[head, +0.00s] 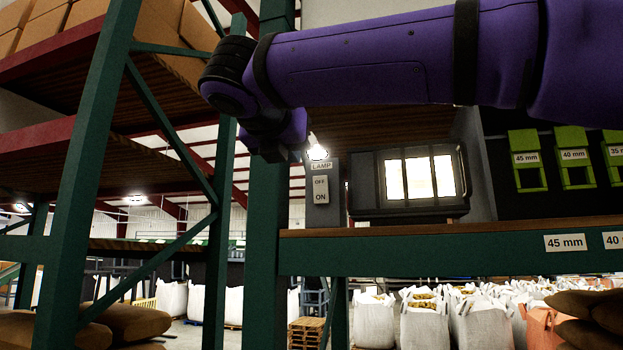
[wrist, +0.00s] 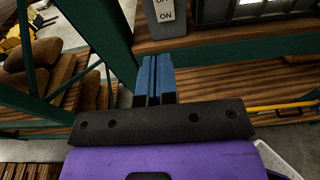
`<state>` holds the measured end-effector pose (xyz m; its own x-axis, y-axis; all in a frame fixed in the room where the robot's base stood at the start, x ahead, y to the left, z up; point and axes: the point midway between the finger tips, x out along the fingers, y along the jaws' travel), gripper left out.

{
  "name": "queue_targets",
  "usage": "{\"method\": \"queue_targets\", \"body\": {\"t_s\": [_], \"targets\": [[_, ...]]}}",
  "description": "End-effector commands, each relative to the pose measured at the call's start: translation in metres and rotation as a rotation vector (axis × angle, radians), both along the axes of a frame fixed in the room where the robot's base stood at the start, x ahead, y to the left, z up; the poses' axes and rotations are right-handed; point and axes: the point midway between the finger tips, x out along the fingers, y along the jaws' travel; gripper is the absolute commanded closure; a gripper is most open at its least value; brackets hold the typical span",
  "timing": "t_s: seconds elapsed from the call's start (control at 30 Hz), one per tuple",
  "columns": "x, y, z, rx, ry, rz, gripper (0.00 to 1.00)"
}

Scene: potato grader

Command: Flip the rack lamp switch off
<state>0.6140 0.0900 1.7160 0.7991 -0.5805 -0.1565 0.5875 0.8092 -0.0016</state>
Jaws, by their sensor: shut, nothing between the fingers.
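The lamp switch (head: 320,189) is a pale rocker on a grey post, with OFF at the top, ON at the bottom and a LAMP label above. Which half is pressed in is too small to tell. In the wrist view the switch (wrist: 166,12) is cut by the top edge. The lamp box (head: 418,178) right of it glows bright. My gripper (wrist: 153,60) has its blue fingers together and empty, below the switch in the wrist view and apart from it. In the head view my wrist is above and left of the switch; the fingertips are not clearly visible.
A green rack upright (head: 268,210) stands just left of the switch. A wooden-topped shelf with a green beam (head: 400,257) runs below the switch and lamp box. Green sizing frames (head: 526,160) stand at the right. White bulk bags (head: 425,325) stand beneath and behind.

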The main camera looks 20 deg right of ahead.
Motion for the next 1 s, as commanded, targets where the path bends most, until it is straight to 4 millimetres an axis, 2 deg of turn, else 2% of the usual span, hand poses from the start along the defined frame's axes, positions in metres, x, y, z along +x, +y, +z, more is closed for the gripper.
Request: {"method": "queue_targets", "body": {"t_s": [0.27,0.77,1.0], "targets": [[0.010,-0.008,-0.002,0.001,0.000,-0.002,1.00],[0.081,-0.059,-0.017,0.002,0.001,-0.002,1.00],[0.105,-0.076,-0.012,0.002,0.001,-0.001,1.00]]}}
